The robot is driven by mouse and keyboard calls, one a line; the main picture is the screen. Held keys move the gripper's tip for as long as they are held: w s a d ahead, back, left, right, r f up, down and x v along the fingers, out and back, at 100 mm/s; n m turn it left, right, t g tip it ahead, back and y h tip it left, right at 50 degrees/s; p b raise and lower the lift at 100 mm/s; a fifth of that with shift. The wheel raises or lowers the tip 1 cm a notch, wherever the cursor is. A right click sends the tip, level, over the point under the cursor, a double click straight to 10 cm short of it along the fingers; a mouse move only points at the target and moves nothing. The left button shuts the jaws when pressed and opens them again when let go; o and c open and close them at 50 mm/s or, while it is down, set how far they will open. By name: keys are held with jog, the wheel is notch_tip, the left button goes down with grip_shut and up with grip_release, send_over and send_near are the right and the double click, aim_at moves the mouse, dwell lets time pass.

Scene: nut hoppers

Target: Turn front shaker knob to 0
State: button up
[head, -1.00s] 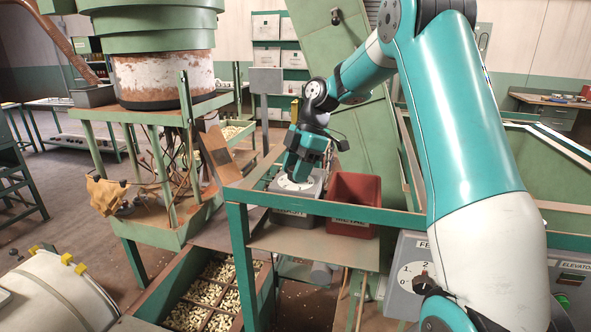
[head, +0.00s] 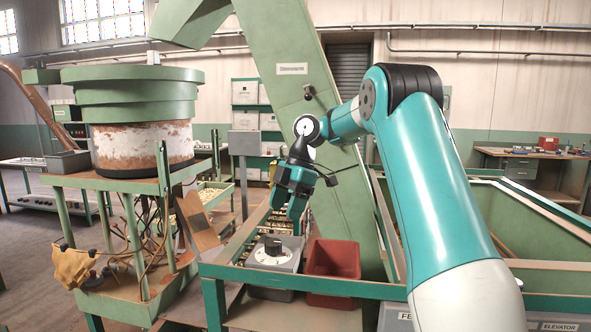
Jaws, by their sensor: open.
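A grey control box with a pale round dial (head: 266,261) sits on the green frame at centre. Its black knob (head: 273,246) stands in the middle of the dial. The dial's marks are too small to read, so I cannot tell the knob's setting or whether this is the front shaker's control. My gripper (head: 289,213) is open, teal and black, and points down. It appears above and behind the knob, apart from it and holding nothing.
A red bin (head: 332,262) stands right of the box. The green inclined chute (head: 290,75) rises behind my gripper. The rusty bowl feeder (head: 143,145) stands at left. Another panel labelled "ELEVATOR" (head: 560,326) is cut off at lower right.

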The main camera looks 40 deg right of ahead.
jog(key=p+v, duration=0.5)
jog(key=v, duration=0.3)
jog(key=s+a+f+m+y+b, duration=0.1)
jog(key=s+a+m+b, duration=0.2)
jog(key=a, duration=0.9)
jog(key=s+a+f+m+b, duration=0.2)
jog(key=s+a, duration=0.3)
jog(key=a, duration=0.6)
jog(key=s+a+f+m+b, duration=0.2)
jog(key=s+a+f, duration=0.2)
jog(key=s, duration=0.5)
jog(key=s+a+f+m+h+b, duration=0.1)
jog(key=s+a+f, duration=0.3)
jog(key=s, duration=0.6)
notch_tip(320, 180, down, 2)
jog(key=shift+s+f+m+b, duration=0.1)
jog(key=shift+s+m+b, duration=0.1)
jog(key=shift+m+b, duration=0.5)
